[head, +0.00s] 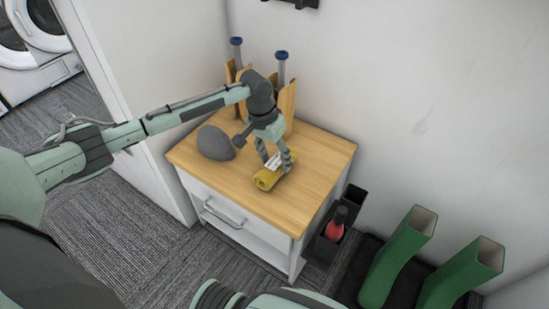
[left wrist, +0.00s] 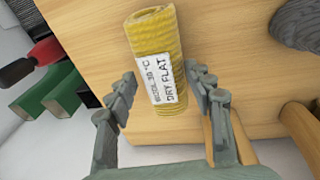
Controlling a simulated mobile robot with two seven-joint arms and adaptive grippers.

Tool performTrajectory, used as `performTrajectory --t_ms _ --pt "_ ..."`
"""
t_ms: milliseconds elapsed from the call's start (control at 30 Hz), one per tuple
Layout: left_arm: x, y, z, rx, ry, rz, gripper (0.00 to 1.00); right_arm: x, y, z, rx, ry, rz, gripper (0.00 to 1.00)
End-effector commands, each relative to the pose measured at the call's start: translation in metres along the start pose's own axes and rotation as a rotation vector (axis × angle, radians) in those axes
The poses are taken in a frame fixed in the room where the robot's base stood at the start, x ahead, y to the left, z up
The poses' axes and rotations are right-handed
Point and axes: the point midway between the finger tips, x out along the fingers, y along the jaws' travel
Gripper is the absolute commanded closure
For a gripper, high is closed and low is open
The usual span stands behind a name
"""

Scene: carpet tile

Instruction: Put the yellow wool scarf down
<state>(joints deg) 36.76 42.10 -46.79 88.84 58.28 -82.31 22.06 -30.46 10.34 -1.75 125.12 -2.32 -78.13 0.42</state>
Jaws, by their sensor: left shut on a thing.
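The yellow wool scarf (head: 266,180) is a rolled bundle with a white care label, at the wooden top of the cabinet (head: 225,178). It also shows in the left wrist view (left wrist: 158,50), where the label reads "DRY FLAT". My left gripper (head: 275,160) points down over the cabinet top with its fingers on either side of the scarf, and is shut on it. I cannot tell for certain whether the scarf's underside touches the wood. My right gripper does not show.
A grey rounded object (head: 214,143) lies left of the scarf on the top. Wooden stands with blue-capped posts (head: 281,70) are behind, by the wall. The cabinet's front right top is clear.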

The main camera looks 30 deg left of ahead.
Motion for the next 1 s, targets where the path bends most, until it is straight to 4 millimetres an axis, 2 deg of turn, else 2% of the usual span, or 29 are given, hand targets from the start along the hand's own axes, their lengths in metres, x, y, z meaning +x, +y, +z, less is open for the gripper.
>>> performTrajectory --t_ms 33,67,200,567,767,1000 --pt "0.001 0.000 0.000 -0.001 0.000 0.000 0.79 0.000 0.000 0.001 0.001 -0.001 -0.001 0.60" --pt "0.001 0.000 0.000 0.000 0.000 0.000 0.44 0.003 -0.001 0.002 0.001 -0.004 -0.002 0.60" --pt "0.001 0.000 0.000 0.000 0.000 0.000 0.27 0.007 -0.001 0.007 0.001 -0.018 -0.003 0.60" --pt "-0.002 0.000 0.000 0.001 0.000 0.000 0.27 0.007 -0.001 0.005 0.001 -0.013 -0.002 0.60" --pt "-0.034 0.000 -0.001 0.002 0.002 -0.001 0.27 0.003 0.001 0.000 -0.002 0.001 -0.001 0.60" --pt "-0.086 0.000 -0.001 0.000 0.001 0.000 0.27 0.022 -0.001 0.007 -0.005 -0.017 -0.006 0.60"
